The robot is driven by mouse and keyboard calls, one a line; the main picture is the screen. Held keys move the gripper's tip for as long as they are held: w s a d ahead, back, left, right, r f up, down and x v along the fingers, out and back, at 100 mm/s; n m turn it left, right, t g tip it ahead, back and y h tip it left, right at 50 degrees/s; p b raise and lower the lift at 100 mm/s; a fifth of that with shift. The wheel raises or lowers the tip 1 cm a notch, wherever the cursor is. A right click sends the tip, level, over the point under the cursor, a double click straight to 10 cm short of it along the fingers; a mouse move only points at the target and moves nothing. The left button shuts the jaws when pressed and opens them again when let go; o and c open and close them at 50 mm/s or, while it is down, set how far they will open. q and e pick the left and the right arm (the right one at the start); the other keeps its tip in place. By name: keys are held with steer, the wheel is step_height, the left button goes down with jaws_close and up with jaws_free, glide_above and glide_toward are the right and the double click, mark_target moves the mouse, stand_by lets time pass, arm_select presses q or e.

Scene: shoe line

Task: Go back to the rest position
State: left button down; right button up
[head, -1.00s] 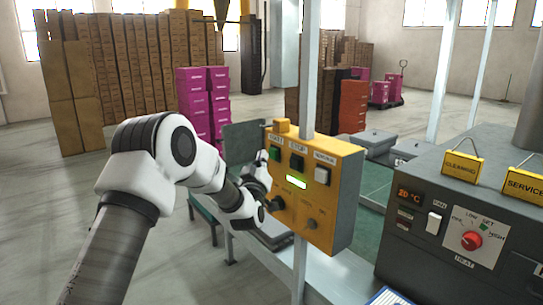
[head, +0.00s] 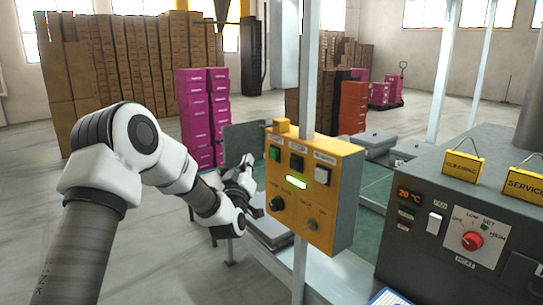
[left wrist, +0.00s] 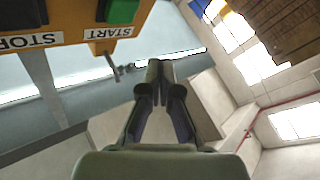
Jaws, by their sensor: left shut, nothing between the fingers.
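My left arm comes in from the left in the head view. Its left gripper (head: 243,172) is just left of the yellow control box (head: 322,226), apart from it, and partly hidden by its own wrist. In the left wrist view the gripper (left wrist: 158,70) points away from the camera with its fingers together and nothing between them. The control box also shows at the top left of that view, with its green START button (left wrist: 122,11). My right gripper is in neither view.
The control box hangs on a grey post (head: 300,275) by the line. A dark heater unit (head: 455,215) with a red knob stands at the right. Pink box stacks (head: 196,110) and brown box stacks (head: 130,65) stand behind. The floor at the left is clear.

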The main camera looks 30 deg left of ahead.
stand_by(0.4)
arm_select(q)
steer(key=s+d+f+m+g+h, duration=0.2)
steer(key=s+d+f+g, duration=0.15)
steer(key=f, duration=0.85)
steer(key=s+d+f+m+g+h, duration=0.2)
steer(key=s+d+f, duration=0.25)
steer(key=f, duration=0.65)
steer(key=s+d+f+m+g+h, duration=0.1)
steer(key=s+d+f+g+h, duration=0.3)
steer(key=f, duration=0.8)
steer(key=s+d+f+m+g, duration=0.2)
steer(key=s+d+f, duration=0.3)
steer(key=s+f, duration=0.45)
steer(key=s+d+f+m+g, duration=0.1)
steer(key=s+g, duration=0.3)
steer(key=s, duration=0.7)
steer(key=s+d+f+m+g, duration=0.1)
steer(key=s+g, duration=0.3)
steer(key=s, duration=0.8)
steer(key=shift+d+f, duration=0.45)
steer(key=shift+g, duration=0.25)
